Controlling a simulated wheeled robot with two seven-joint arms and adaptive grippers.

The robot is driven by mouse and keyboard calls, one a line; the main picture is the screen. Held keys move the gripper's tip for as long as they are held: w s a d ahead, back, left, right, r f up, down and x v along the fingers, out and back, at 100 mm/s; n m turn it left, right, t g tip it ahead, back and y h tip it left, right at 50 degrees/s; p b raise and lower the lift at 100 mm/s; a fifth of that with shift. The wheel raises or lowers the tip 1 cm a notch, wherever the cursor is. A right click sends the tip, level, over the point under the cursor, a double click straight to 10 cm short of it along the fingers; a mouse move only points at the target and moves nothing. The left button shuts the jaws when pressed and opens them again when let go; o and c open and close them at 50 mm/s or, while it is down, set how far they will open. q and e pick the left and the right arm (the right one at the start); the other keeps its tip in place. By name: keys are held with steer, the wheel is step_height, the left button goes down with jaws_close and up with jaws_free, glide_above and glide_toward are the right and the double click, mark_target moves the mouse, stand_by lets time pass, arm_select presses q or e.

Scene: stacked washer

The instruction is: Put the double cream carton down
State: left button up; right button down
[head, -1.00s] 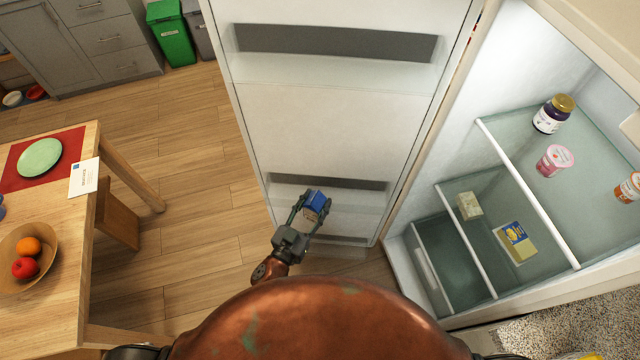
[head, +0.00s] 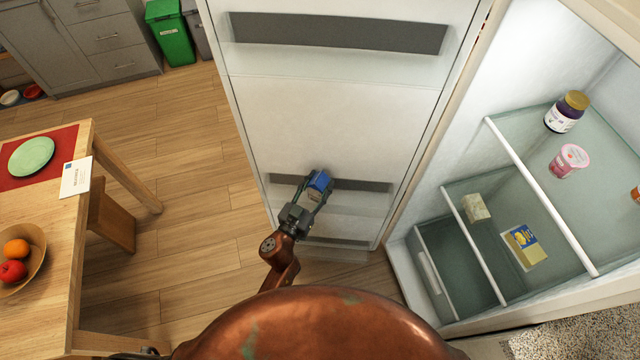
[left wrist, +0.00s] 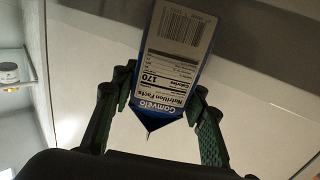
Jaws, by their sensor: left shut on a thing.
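The double cream carton (head: 318,184) is a small blue and white box in front of the open fridge door's lower rack (head: 346,225). My left gripper (head: 312,192) is shut on it. In the left wrist view the carton (left wrist: 176,70) sits between the two fingers of the left gripper (left wrist: 158,115), with its nutrition label facing the camera. I cannot tell whether the carton touches the door. My right gripper is not in view.
The open fridge at right has glass shelves (head: 515,230) holding a jar (head: 566,112), a pink pot (head: 569,161) and a yellow box (head: 524,246). A wooden table (head: 60,240) with a fruit bowl (head: 37,262) stands at left. Floor between is clear.

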arm_select(q)
steer(key=shift+w+f, duration=0.2)
steer(key=shift+f, duration=0.55)
steer(key=shift+w+r, duration=0.1)
steer(key=shift+f+b, duration=0.55)
steer(key=o, duration=1.4)
steer(key=shift+o, duration=0.2)
